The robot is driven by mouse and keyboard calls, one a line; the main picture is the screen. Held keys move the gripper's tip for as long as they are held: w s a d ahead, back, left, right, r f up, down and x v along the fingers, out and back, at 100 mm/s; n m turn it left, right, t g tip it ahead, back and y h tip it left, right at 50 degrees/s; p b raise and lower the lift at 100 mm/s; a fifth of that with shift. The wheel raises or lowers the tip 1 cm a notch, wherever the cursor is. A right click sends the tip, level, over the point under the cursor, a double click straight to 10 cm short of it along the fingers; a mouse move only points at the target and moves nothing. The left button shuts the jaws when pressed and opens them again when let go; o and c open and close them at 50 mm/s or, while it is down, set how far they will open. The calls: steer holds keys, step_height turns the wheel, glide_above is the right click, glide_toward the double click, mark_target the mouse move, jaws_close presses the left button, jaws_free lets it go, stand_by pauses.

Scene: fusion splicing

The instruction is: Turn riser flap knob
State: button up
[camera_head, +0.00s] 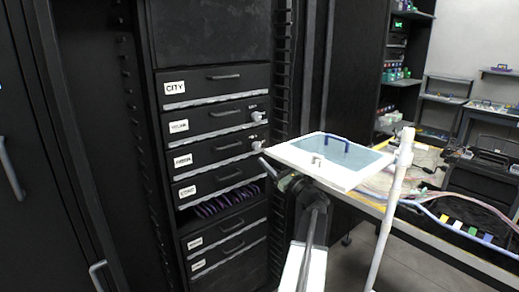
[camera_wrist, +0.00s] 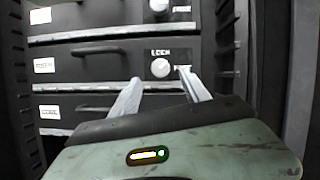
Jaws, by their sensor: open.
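Two white round knobs sit at the right ends of two black panels in the rack: an upper knob (camera_head: 256,116) and a lower knob (camera_head: 257,145). The small panel labels are too blurred to tell which is the riser flap. In the wrist view the lower knob (camera_wrist: 160,68) is under small white lettering, and the upper knob (camera_wrist: 158,5) is cut by the top edge. My gripper (camera_wrist: 159,75) is open and empty, its fingertips left and right of the lower knob in the picture; contact cannot be told. In the head view my gripper (camera_head: 272,170) is partly hidden by a white-framed lid.
The white-framed lid (camera_head: 305,156) with a blue handle stands close right of my gripper. A white post (camera_head: 388,220) and a workbench (camera_head: 440,232) with cables are further right. Black bar handles (camera_wrist: 95,48) project from the panels.

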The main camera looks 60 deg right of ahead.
mark_target(259, 147)
steer(key=p+x, duration=0.2)
steer(key=x, duration=0.4)
steer(key=shift+d+r, duration=0.1)
steer(key=shift+r, duration=0.05)
steer(key=shift+w, duration=0.25)
jaws_close()
steer(key=shift+s+d, duration=0.1)
steer(key=shift+d, duration=0.05)
